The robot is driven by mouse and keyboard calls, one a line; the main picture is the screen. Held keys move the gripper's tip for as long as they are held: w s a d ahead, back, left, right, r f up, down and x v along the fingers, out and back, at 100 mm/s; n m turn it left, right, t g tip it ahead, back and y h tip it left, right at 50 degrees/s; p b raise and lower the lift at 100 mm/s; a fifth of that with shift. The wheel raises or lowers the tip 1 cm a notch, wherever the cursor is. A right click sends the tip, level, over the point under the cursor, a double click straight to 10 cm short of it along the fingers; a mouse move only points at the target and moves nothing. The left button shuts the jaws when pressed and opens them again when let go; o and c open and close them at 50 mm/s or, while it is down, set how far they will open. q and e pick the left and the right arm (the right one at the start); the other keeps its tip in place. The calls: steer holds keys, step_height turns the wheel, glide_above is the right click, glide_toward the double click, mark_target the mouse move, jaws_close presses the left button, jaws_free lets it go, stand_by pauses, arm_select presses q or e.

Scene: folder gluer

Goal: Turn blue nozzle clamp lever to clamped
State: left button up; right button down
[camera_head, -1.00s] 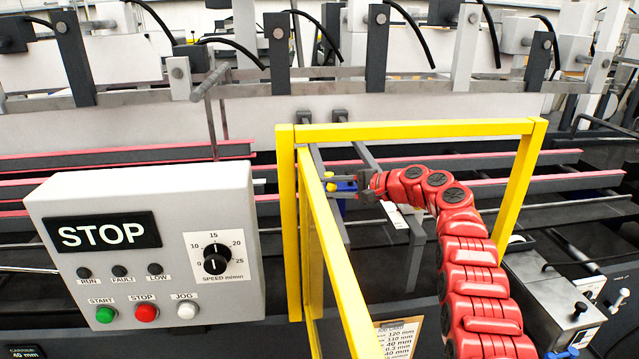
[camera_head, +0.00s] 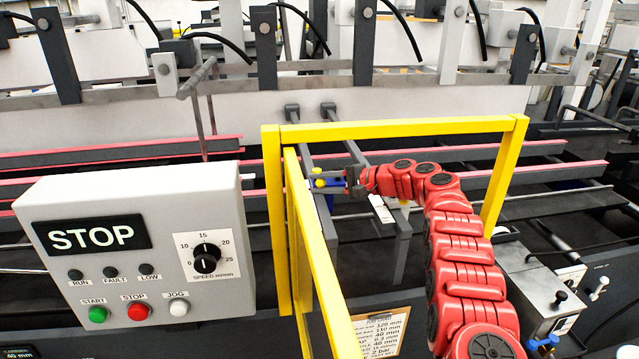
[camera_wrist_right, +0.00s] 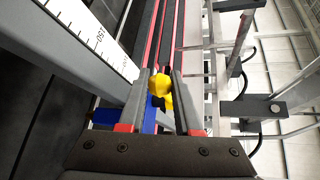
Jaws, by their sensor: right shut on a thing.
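My right gripper (camera_head: 336,182) reaches in from the right inside the yellow guard frame, beside a small blue part with yellow knobs. In the right wrist view its two fingers (camera_wrist_right: 160,92) are on either side of a yellow knob (camera_wrist_right: 160,84) and closed on it. The blue part (camera_wrist_right: 150,119) shows below and beside the fingers, partly hidden by them. In the head view the blue part (camera_head: 329,184) is small and mostly covered by the gripper, so I cannot tell its lever angle. My left gripper is not in view.
The yellow guard frame (camera_head: 400,129) surrounds my right arm on the left, top and right. A grey control box (camera_head: 140,250) reading STOP stands at the left. Another blue part (camera_head: 541,343) is on a metal unit at the lower right. A ruler (camera_wrist_right: 100,38) lies beside the fingers.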

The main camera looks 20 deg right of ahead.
steer(key=c, duration=0.6)
jaws_free()
steer(key=shift+r, duration=0.1)
